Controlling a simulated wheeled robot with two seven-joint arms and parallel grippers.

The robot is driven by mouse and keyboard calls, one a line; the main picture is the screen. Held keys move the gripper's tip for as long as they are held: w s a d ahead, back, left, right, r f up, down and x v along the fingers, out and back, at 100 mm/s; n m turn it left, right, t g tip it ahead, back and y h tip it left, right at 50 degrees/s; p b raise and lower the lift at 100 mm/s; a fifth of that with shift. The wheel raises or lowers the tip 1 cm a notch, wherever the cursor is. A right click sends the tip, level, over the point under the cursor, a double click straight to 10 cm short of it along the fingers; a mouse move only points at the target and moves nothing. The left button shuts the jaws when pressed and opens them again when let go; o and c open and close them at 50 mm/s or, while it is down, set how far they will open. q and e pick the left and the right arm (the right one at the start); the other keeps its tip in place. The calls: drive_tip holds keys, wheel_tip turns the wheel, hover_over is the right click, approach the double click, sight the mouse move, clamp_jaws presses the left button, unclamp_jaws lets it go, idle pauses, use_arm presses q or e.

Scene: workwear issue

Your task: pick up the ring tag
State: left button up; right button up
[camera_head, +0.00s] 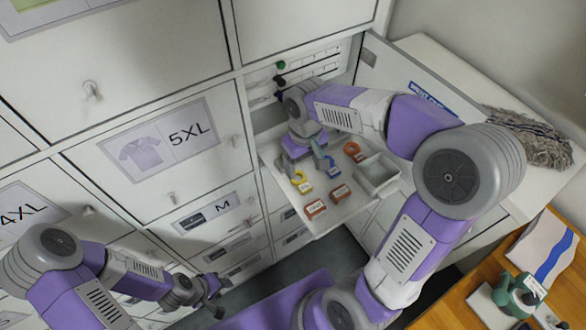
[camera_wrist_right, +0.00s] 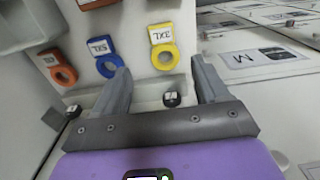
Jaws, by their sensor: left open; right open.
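Three ring tags lie on the white pull-out shelf (camera_head: 325,226): a yellow one (camera_head: 300,180), a blue one (camera_head: 331,165) and an orange one (camera_head: 354,151). In the right wrist view, the yellow tag (camera_wrist_right: 162,47) reads 2XL, the blue tag (camera_wrist_right: 103,55) appears to read 3XL, and the orange tag (camera_wrist_right: 58,68) has an unclear label. My right gripper (camera_head: 306,167) is over the shelf, open and empty, with the yellow tag ahead between its fingers and the blue tag by its left finger. My left gripper (camera_head: 217,299) is open and empty, low in front of the drawers.
A white bin (camera_head: 378,174) stands on the shelf's right side. Drawer fronts (camera_head: 160,150) with knobs fill the left. A mop head (camera_head: 530,137) lies on the right counter; a wooden table (camera_head: 470,305) is lower right.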

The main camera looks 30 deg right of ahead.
sight(303, 183)
drive_tip(key=s+f, duration=0.1)
drive_tip(key=f, duration=0.1)
drive_tip(key=shift+s+a+f, duration=0.15)
drive_tip(key=shift+s+f, duration=0.2)
drive_tip(key=f, duration=0.2)
drive_tip(key=w+f, duration=0.1)
drive_tip(key=f, duration=0.1)
drive_tip(key=shift+a, duration=0.1)
drive_tip(key=shift+s+r, duration=0.1)
drive_tip(key=shift+s, duration=0.1)
drive_tip(key=shift+w, duration=0.15)
drive_tip(key=c, duration=1.1)
